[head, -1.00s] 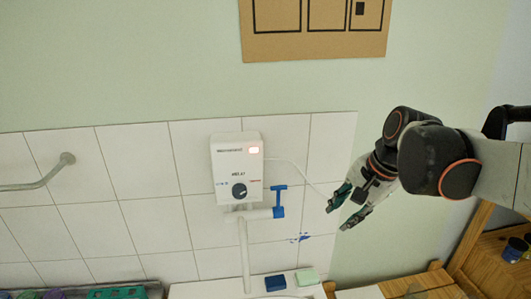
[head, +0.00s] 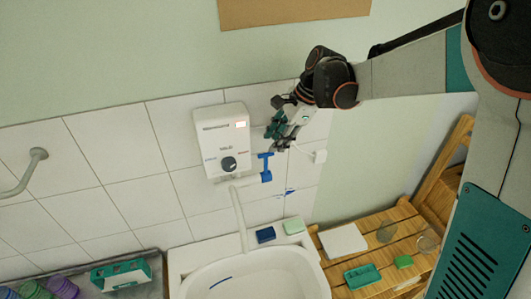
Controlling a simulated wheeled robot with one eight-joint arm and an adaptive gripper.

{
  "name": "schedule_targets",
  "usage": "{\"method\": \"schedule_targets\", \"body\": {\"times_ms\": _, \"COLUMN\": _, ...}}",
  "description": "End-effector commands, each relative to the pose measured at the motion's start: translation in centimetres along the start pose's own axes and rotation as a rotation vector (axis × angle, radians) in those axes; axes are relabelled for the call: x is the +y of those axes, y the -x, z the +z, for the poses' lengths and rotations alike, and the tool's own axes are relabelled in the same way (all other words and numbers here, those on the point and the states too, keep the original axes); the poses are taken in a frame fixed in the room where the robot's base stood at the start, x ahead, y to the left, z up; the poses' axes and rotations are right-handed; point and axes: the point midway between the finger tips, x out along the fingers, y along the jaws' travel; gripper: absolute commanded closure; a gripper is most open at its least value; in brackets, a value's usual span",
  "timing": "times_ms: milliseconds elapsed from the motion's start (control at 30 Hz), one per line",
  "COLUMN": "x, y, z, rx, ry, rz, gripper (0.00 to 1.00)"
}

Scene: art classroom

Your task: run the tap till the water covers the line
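The tap's blue lever (head: 266,166) sticks out at the right of a white pipe below a white wall heater (head: 221,138). The thin white spout (head: 240,218) hangs down toward the white basin (head: 275,280). No stream of water shows at the spout. A short blue line (head: 220,282) is marked on the basin's inner left wall; the basin's lower part is cut off by the picture edge. My gripper (head: 273,140) is open and empty, just above and right of the lever, apparently apart from it.
A blue block (head: 265,235) and a pale green block (head: 293,225) lie on the basin's back rim. A wooden slatted table (head: 385,245) at right holds a green tray (head: 362,276), a white board and glasses. A green box (head: 121,273) stands at left.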

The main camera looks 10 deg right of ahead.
Motion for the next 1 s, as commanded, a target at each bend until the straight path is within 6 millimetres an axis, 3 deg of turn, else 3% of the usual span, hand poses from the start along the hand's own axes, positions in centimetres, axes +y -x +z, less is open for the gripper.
{"method": "schedule_targets", "body": {"times_ms": 200, "x": 0.0, "y": -4.2, "z": 0.0, "rx": 0.000, "ry": 0.001, "rz": 0.001, "gripper": 0.67}}
{"method": "schedule_targets", "body": {"times_ms": 400, "x": 0.0, "y": -6.7, "z": 0.1, "rx": 0.000, "ry": 0.002, "rz": 0.001, "gripper": 0.67}}
{"method": "schedule_targets", "body": {"times_ms": 833, "x": 0.0, "y": -7.6, "z": 0.0, "rx": 0.001, "ry": 0.000, "rz": 0.000, "gripper": 0.67}}
{"method": "schedule_targets", "body": {"times_ms": 1000, "x": 0.0, "y": -7.6, "z": 0.0, "rx": 0.001, "ry": 0.001, "rz": 0.000, "gripper": 1.00}}
